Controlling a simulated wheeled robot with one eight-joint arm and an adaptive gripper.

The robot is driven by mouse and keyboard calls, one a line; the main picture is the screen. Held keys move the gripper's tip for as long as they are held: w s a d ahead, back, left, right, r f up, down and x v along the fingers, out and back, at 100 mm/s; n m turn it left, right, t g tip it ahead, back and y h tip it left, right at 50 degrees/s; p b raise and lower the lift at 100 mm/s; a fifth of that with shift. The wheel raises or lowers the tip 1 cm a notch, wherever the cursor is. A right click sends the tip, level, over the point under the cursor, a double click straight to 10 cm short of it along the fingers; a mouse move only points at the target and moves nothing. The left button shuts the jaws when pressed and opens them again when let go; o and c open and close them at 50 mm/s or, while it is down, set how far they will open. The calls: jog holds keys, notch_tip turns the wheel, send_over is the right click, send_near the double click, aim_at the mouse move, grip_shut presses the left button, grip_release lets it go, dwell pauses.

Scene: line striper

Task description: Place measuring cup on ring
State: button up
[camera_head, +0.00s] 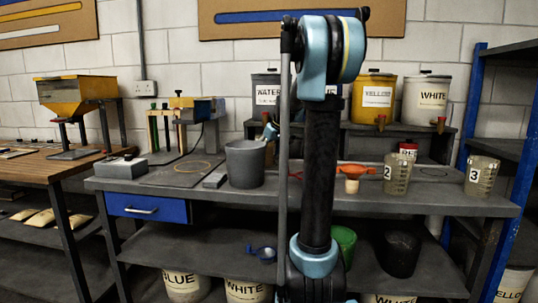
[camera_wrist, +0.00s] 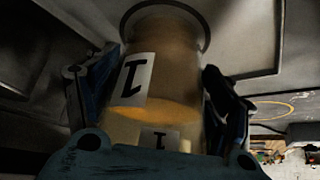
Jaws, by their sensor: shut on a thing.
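In the wrist view, my gripper (camera_wrist: 160,98) is shut around a clear measuring cup (camera_wrist: 185,58) labelled "1". The cup shows yellowish contents and a dark round rim at the top of the picture. A thin orange ring (camera_wrist: 291,106) shows at the right of that view, apart from the cup. In the head view, an orange ring (camera_head: 194,174) is marked on the flat grey plate at the bench's left, and nothing stands on it. A second orange ring (camera_head: 434,172) lies between cups 2 and 3. In the head view, my arm hides the held cup.
Measuring cups 2 (camera_head: 397,177) and 3 (camera_head: 481,178) stand on the bench (camera_head: 330,203) at right. A grey bucket (camera_head: 245,163) and small grey block (camera_head: 215,180) stand right of the left ring. An orange funnel-like thing (camera_head: 358,170) is mid-bench. Labelled tubs line the back shelf.

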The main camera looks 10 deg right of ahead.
jog(key=o, duration=2)
jog(key=shift+f, duration=0.1)
jog(key=v, duration=1.2)
